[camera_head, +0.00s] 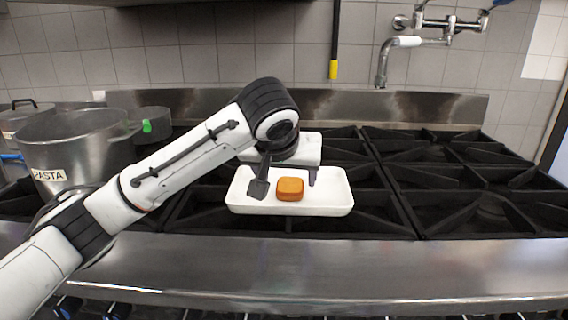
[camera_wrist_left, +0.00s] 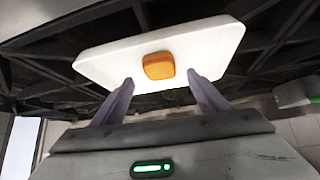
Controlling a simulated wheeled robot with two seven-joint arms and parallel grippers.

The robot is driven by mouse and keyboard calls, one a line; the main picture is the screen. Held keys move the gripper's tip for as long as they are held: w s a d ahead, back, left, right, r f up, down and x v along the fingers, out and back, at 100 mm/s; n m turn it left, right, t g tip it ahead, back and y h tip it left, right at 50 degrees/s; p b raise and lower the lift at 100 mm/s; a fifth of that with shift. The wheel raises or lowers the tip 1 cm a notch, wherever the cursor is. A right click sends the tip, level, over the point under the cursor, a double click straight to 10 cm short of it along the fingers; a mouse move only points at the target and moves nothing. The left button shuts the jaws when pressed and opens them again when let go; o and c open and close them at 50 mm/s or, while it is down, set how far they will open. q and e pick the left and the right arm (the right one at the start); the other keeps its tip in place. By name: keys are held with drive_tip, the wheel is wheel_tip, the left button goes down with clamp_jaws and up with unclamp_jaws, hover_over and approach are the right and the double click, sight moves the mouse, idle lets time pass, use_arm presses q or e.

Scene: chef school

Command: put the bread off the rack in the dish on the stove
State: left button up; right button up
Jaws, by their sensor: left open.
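The bread (camera_head: 290,189) is a small orange-brown block. It lies in the white rectangular dish (camera_head: 330,203) on the stove grates, a little left of the dish's middle. My left gripper (camera_head: 286,186) is open above the dish, with one finger on each side of the bread in the head view. In the left wrist view the bread (camera_wrist_left: 158,66) lies in the dish (camera_wrist_left: 215,50), beyond the two spread fingertips (camera_wrist_left: 160,82), and nothing is between the fingers. I see no rack. My right gripper is not in view.
A large metal pot (camera_head: 80,145) labelled PASTA stands on the left, with other pots beside it. A faucet (camera_head: 384,65) sticks out from the tiled wall. The black stove grates (camera_head: 460,190) right of the dish are clear. A steel ledge (camera_head: 350,265) runs along the front.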

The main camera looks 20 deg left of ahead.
use_arm(q)
drive_tip(key=v, duration=0.7)
drive_tip(key=shift+s, duration=0.15)
drive_tip(key=shift+r, duration=0.25)
